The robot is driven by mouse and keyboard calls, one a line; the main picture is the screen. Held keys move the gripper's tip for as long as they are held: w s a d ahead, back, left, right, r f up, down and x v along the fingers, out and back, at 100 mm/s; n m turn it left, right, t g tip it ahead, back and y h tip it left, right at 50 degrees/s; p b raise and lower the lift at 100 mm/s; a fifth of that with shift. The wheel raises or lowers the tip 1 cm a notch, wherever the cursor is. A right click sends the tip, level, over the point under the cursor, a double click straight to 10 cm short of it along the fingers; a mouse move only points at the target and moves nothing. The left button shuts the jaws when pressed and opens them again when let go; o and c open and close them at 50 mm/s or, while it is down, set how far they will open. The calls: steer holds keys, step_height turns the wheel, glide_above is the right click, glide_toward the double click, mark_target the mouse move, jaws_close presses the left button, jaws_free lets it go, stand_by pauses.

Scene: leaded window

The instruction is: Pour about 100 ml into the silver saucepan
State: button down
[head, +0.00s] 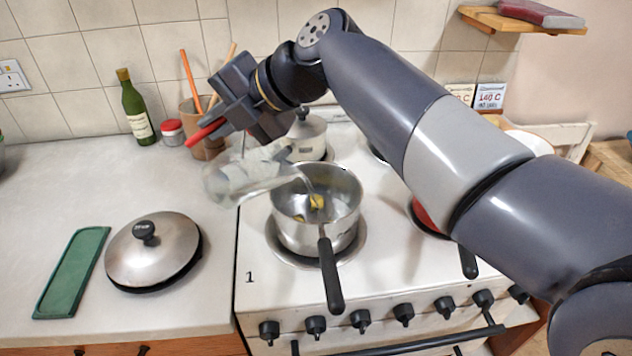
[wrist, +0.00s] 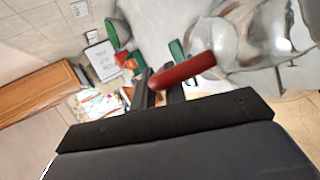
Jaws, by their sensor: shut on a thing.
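My gripper (head: 225,120) is shut on the red handle (head: 205,132) of a clear glass jug (head: 240,180). The jug is held tilted, with its mouth toward the silver saucepan (head: 300,238) and just above its left rim. A clear streak that looks like water runs from the jug's lip into the pan. The saucepan stands open on the front left burner, its black handle pointing to the front. Small yellow pieces (head: 316,202) lie inside it. The wrist view shows the red handle (wrist: 182,70) between my fingers and part of the jug (wrist: 250,40). The jug's water level is unclear.
A lidded pot (head: 306,138) stands behind the saucepan. A red pan (head: 424,216) is partly hidden by my arm. On the left counter are a steel lid (head: 150,255), a green tray (head: 75,270), a bottle (head: 135,105), a red-lidded jar (head: 172,132) and a utensil pot (head: 207,148).

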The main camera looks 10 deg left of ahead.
mark_target(195, 139)
steer(key=shift+d+y+b, duration=0.25)
steer(key=shift+y+b, duration=0.05)
steer(key=shift+b, duration=0.55)
steer(key=shift+w+d+r+b, duration=0.15)
steer(key=shift+d+r+b, duration=0.15)
steer(key=shift+b, duration=0.2)
steer(key=p, duration=0.2)
steer(key=a+p, duration=0.1)
steer(key=p, duration=0.1)
steer(key=shift+s+a+r, duration=0.1)
steer(key=shift+s+r, duration=0.15)
steer(key=shift+r, duration=0.1)
steer(key=a+h+p, duration=0.1)
steer(key=p, duration=0.2)
steer(key=shift+s+f, duration=0.1)
steer(key=shift+s, duration=0.05)
steer(key=shift+s+a+f+n+h+p, duration=0.1)
steer(key=shift+a+f+n+h+p, duration=0.2)
steer(key=shift+h+p, duration=0.2)
steer(key=shift+a+f, duration=0.1)
steer(key=shift+f, duration=0.3)
steer(key=shift+a+h+p, duration=0.2)
steer(key=shift+h+p, duration=0.3)
steer(key=shift+s+a+f+t+h+p, duration=0.1)
steer(key=shift+a+f+t+h+p, duration=0.1)
steer(key=shift+a+f+h, duration=0.25)
steer(key=shift+s+a+f+t+h+p, duration=0.1)
steer(key=shift+a+f+t+h+p, duration=0.15)
steer(key=shift+f, duration=0.25)
steer(key=shift+n, duration=0.3)
